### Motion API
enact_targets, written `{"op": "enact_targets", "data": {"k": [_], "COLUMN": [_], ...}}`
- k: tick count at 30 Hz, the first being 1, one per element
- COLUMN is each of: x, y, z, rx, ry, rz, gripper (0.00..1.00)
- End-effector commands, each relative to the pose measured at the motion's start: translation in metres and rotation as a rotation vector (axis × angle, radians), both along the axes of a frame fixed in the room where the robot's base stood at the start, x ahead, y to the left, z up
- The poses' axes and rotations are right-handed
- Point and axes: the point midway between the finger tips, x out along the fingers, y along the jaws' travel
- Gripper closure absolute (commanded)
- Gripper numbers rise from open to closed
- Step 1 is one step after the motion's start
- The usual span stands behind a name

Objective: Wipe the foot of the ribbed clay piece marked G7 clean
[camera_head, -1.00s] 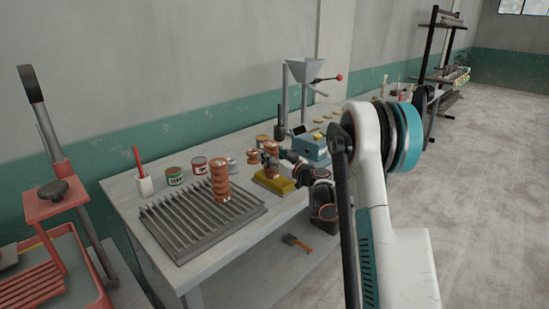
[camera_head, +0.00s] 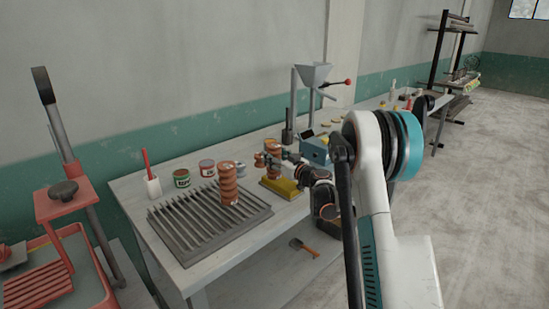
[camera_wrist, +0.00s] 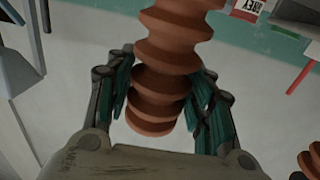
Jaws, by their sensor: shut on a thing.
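A ribbed reddish-brown clay piece (camera_head: 273,148) is held upright between the fingers of my gripper (camera_head: 284,160). In the wrist view the held piece (camera_wrist: 160,80) runs between both green-padded fingers of my gripper (camera_wrist: 163,100), which is shut on it. The piece stands over a yellow sponge-like block (camera_head: 281,189) on the bench; whether its foot touches the block I cannot tell. No G7 mark is readable. A second ribbed clay piece (camera_head: 229,186) stands upright on a grey slatted rack (camera_head: 178,250). Another brown piece (camera_head: 259,159) shows just left of the held one.
Several tins, one of them green (camera_head: 182,178), and a white cup (camera_head: 153,187) line the bench's back. A blue box (camera_head: 315,150) and a hopper stand (camera_head: 312,76) are beyond my gripper.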

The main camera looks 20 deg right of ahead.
Motion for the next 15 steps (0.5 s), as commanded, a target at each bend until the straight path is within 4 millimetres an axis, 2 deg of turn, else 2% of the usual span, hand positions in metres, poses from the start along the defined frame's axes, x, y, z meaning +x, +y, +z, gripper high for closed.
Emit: {"op": "enact_targets", "data": {"k": [15], "x": [0.0], "y": [0.0], "z": [0.031], "rx": [0.001], "ry": [-0.001], "rz": [0.0], "gripper": [0.95]}}
